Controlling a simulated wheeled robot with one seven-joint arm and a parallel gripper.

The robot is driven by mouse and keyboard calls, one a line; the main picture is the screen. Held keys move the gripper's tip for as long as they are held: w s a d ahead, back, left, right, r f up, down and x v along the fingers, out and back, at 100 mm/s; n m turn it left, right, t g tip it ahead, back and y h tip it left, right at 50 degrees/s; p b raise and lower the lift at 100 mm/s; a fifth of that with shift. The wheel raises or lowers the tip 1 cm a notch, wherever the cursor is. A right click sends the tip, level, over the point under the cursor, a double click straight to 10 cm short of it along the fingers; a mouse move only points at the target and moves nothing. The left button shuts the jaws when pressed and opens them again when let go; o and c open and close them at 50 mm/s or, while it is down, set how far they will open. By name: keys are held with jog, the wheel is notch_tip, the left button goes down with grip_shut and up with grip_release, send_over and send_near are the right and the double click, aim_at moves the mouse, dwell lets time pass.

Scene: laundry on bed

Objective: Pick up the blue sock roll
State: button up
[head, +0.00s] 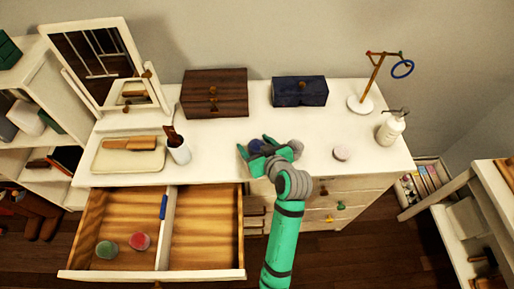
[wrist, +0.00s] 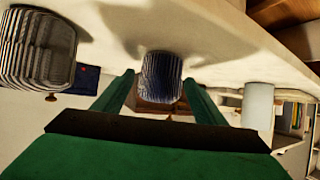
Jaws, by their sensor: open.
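The blue sock roll (head: 255,146) is on the white dresser top, left of the dresser's middle right section and partly hidden by my gripper. In the wrist view the dark blue striped roll (wrist: 161,77) shows between and beyond the two green fingers. My gripper (head: 256,148) is open, with a finger on either side of the roll in the head view. The fingers also show in the wrist view (wrist: 158,84), spread apart. I cannot tell whether either finger touches the roll.
A white cup (head: 179,150) stands left. A brown box (head: 214,94) and blue box (head: 299,92) stand behind. An open drawer (head: 205,272) holds green and red rolls at front left.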

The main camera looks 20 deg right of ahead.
jog(key=shift+x, duration=1.4)
jog(key=shift+s+d, duration=0.1)
jog(key=c, duration=1.1)
jog(key=shift+c, duration=0.2)
jog(key=shift+r, duration=0.15)
